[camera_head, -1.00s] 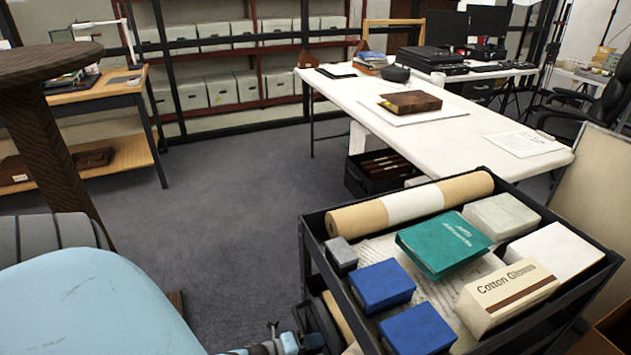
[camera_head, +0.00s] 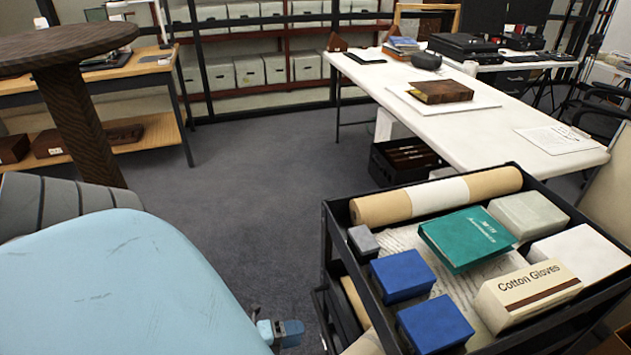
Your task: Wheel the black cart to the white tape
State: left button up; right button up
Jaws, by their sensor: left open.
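The black cart (camera_head: 333,240) stands at the lower right, cut off by the bottom and right edges. Its top tray holds a paper roll (camera_head: 378,206), a teal box (camera_head: 468,238), two blue boxes (camera_head: 401,275), a small grey box, pale boxes and a Cotton Gloves box (camera_head: 530,294). My left gripper (camera_head: 286,332) is low at the bottom edge, left of the cart's near left corner. It is open, mostly hidden by my light blue arm, and appears apart from the cart. My right gripper is out of view. No white tape shows.
A white table (camera_head: 478,140) stands behind the cart, with a black crate (camera_head: 384,172) beneath it. A dark round-topped stand (camera_head: 70,50) and a wooden desk (camera_head: 150,70) are at left. Grey floor (camera_head: 235,190) lies clear between them, up to the shelves.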

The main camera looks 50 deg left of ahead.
pick_arm(q)
jog(key=shift+v, duration=1.75)
